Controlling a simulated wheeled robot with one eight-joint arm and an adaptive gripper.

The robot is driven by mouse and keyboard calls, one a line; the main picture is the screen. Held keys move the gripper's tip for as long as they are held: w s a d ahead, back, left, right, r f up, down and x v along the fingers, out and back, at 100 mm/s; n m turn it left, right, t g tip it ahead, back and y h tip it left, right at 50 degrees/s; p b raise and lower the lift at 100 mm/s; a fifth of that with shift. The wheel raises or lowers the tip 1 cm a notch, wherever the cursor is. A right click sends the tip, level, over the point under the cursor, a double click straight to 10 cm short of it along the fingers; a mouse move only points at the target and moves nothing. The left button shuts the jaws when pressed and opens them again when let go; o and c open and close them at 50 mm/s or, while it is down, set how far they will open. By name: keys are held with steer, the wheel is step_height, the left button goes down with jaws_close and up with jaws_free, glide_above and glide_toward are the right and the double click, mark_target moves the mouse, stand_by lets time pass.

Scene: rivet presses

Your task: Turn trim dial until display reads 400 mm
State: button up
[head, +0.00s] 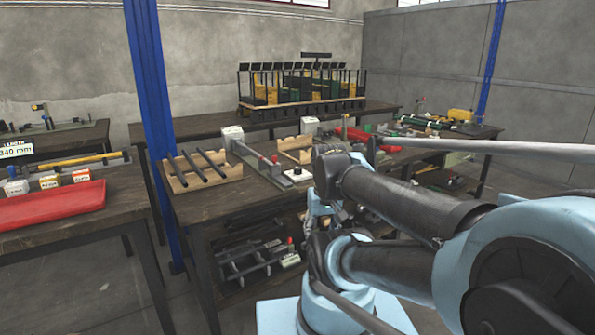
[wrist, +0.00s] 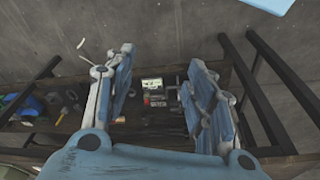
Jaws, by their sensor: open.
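A white display sign (head: 16,149) at the left edge of the head view reads "LENGTH" and 340 mm. It stands above the left table, which holds a yellow-and-black bar (head: 87,160). I cannot make out the trim dial in either view. My gripper (wrist: 160,58) is open in the wrist view, its two blue-grey fingers wide apart with nothing between them. Beyond the fingers, small items (wrist: 153,92) lie on a dark wooden surface; they are too small to identify. In the head view my arm hides much of the right side.
A red tray (head: 52,207) lies at the front of the left table. A blue post (head: 150,90) stands between the left and middle tables. Dark rods rest on a wooden rack (head: 205,172) on the middle table. A lower shelf holds a dark fixture (head: 250,262).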

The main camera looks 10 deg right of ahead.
steer(key=w+r, duration=0.7)
steer(key=r, duration=0.2)
step_height(320, 180, up, 12)
steer(key=n+g, duration=0.1)
steer(key=g, duration=0.1)
glide_above(298, 168)
step_height(298, 168, down, 17)
steer(key=shift+r, duration=0.1)
steer(key=c, duration=1.1)
